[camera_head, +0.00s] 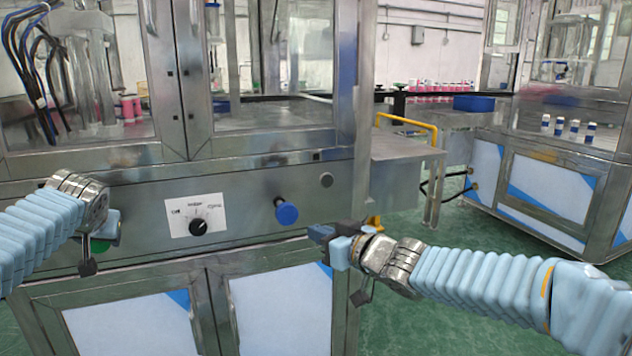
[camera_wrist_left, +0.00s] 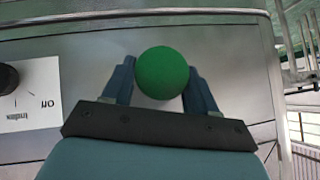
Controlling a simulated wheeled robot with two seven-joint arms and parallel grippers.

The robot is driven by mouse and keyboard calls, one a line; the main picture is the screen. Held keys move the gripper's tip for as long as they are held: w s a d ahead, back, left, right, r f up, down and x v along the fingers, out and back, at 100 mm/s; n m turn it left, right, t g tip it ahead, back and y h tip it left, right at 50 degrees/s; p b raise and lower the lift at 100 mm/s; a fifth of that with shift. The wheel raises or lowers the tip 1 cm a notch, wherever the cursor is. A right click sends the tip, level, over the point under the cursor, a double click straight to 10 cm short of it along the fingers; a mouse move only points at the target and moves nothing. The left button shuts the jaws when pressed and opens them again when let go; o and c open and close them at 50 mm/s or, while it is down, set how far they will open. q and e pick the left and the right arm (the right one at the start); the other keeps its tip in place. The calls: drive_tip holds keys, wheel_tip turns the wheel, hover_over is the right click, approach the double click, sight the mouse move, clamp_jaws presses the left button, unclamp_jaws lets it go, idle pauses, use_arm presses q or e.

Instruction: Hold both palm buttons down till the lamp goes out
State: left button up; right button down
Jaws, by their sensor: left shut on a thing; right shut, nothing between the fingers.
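The green palm button (camera_wrist_left: 163,73) sits between the two fingers of my left gripper (camera_wrist_left: 162,82) in the left wrist view. That gripper is shut on it. In the head view the green button (camera_head: 101,246) is mostly hidden behind my left wrist. The blue palm button (camera_head: 286,213) stands out from the front panel, uncovered. My right gripper (camera_head: 318,233) is shut and empty, just right of and below the blue button and apart from it.
A selector knob (camera_head: 198,227) on a white label sits between the buttons on the steel panel (camera_head: 245,200). Glazed doors stand above it and cabinet doors below. A side table (camera_head: 400,150) with a yellow rail is to the right. Green floor shows beyond.

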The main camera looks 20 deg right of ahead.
use_arm(q)
drive_tip(key=o, duration=1)
drive_tip(key=shift+w+a+f, duration=0.1)
drive_tip(key=shift+f, duration=0.25)
drive_tip(key=shift+c, duration=0.2)
drive_tip(key=shift+o, duration=0.9)
drive_tip(key=shift+r, duration=0.1)
drive_tip(key=v, duration=1.2)
